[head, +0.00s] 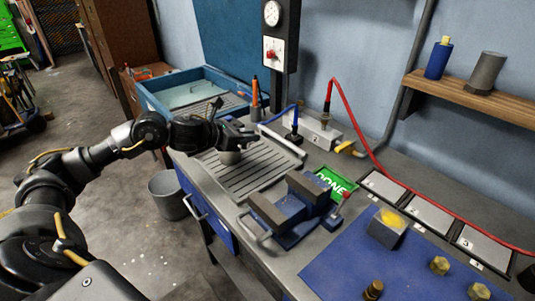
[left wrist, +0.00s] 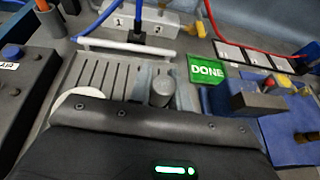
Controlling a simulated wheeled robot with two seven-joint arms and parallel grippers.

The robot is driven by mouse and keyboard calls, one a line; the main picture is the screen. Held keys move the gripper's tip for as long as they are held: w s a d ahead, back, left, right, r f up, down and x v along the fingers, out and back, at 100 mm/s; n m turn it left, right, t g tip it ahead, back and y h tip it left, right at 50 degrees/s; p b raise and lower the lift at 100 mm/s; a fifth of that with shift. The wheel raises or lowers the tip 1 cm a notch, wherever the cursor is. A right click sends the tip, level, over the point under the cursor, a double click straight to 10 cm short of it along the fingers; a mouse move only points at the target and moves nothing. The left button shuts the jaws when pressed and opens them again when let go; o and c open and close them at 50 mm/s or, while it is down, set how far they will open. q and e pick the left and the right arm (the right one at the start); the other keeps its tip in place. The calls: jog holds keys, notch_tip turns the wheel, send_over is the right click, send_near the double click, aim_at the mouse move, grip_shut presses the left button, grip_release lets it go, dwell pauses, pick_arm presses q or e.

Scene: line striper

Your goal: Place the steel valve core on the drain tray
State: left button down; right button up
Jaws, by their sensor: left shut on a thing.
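My left gripper (head: 240,137) reaches in from the left above the far part of the slotted grey drain tray (head: 262,182). In the left wrist view a short grey steel cylinder, which looks like the steel valve core (left wrist: 162,91), stands out past the black gripper body, between its fingers. The gripper is shut on it. The tray's slots (left wrist: 105,76) show beside and behind it. In the head view I cannot clearly make out the core at the fingers. Whether it touches the tray is unclear. My right gripper is not in view.
A blue vise (head: 292,207) stands right of the tray, near the green DONE sign (head: 336,183). A valve block with hoses (head: 312,130) is behind. A blue mat (head: 355,262) with brass parts lies front right.

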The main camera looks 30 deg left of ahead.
pick_arm(q)
jog(key=p+x, duration=0.2)
jog(key=x, duration=0.4)
jog(key=p, duration=0.1)
send_over(277, 163)
jog(key=f, duration=0.5)
jog(key=shift+s+a, duration=0.15)
jog(key=shift+s, duration=0.25)
jog(key=shift+w+f, duration=0.2)
jog(key=shift+f, duration=0.15)
jog(key=shift+w+f, duration=0.1)
jog(key=shift+f, duration=0.05)
jog(key=shift+w+d+f, duration=0.1)
jog(key=shift+d+f, duration=0.1)
notch_tip(277, 163, down, 3)
jog(key=shift+w+f+p, duration=0.1)
jog(key=shift+p, duration=0.3)
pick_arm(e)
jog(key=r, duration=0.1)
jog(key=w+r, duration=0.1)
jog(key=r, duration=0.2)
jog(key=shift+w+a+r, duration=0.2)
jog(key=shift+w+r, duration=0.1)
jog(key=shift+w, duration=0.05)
pick_arm(q)
jog(key=shift+f, duration=0.1)
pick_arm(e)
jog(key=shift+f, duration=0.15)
